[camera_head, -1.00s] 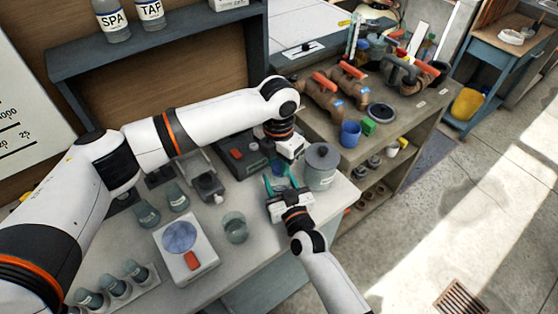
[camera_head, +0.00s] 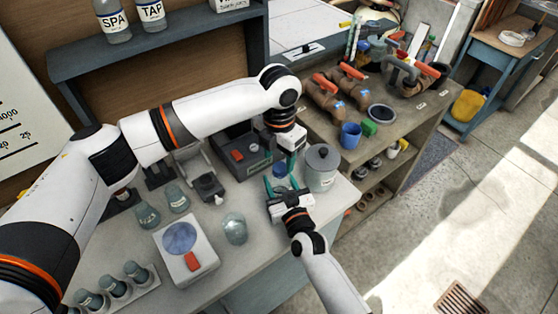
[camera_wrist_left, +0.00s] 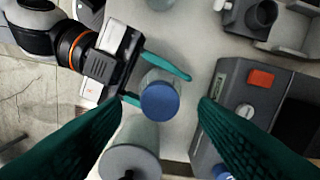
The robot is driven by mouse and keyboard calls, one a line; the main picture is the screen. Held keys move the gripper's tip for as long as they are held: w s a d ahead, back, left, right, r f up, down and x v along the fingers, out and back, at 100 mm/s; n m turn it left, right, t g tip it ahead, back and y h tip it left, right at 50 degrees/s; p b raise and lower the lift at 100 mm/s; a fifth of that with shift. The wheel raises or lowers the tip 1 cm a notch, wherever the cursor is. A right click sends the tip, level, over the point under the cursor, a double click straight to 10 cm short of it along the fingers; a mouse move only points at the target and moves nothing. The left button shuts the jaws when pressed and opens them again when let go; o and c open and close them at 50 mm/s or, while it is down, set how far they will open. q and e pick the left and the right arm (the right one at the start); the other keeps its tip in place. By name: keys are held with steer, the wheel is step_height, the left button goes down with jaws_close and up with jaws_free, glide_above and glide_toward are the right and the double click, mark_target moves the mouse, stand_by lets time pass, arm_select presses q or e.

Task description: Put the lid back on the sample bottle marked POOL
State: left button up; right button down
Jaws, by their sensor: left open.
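A clear sample bottle (camera_wrist_left: 157,77) with a blue lid (camera_wrist_left: 160,101) on its top stands between the teal fingers of my right gripper (camera_wrist_left: 158,86), which appear to touch it on both sides. The lid appears level on the bottle's mouth. The blue lid (camera_head: 279,170) also shows in the head view, above my right gripper (camera_head: 281,184). My left gripper (camera_head: 287,153) is above the bottle, and its open fingers (camera_wrist_left: 163,103) stand wide apart on either side of the lid, clear of it. Any POOL marking is not readable here.
A grey lidded canister (camera_head: 321,170) stands right beside the grippers. A grey device with a red button (camera_head: 238,156) is behind. A glass jar (camera_head: 235,229), a scale (camera_head: 184,250) and several dark-capped bottles occupy the left bench. Pipework stands on the shelf at the back right.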

arm_select(q)
steer(key=shift+r, duration=0.9)
steer(key=shift+c, duration=0.3)
